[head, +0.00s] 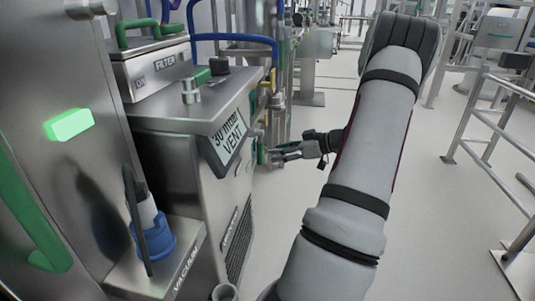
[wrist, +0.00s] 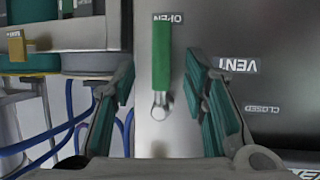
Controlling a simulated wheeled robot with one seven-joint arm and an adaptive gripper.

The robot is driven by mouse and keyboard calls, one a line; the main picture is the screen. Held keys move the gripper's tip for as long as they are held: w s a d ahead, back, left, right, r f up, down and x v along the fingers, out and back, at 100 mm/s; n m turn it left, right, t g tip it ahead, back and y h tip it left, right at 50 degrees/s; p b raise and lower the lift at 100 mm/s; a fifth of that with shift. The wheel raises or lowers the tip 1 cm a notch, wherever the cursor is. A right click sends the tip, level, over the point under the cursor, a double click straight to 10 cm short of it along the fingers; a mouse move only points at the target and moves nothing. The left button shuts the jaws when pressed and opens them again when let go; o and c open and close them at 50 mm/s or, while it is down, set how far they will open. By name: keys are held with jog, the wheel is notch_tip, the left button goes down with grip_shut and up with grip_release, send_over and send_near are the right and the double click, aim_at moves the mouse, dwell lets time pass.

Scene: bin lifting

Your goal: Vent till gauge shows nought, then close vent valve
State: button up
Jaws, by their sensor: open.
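The vent valve has a green handle (wrist: 161,60) that stands upright in the wrist view. Its top end points to the OPEN label (wrist: 168,18), and its silver pivot is at the lower end. A VENT label (wrist: 238,65) and a CLOSED label (wrist: 262,109) are on the dark panel to its right. My gripper (wrist: 160,85) is open, with one finger on each side of the handle and a gap showing on both sides. In the head view my gripper (head: 284,152) is at the cabinet's right side. A tilted display (head: 225,141) reads VENT with a partly readable "30" line. No gauge needle is readable.
A steel cabinet (head: 185,115) with a FILTER box (head: 155,68) stands at the left. A blue-based container (head: 154,238) sits on the VACUUM ledge. A green light (head: 69,124) glows on the left panel. Railings (head: 480,120) stand at the right, with clear floor between.

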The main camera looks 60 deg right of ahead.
jog(key=shift+v, duration=2.2)
jog(key=shift+s, duration=0.15)
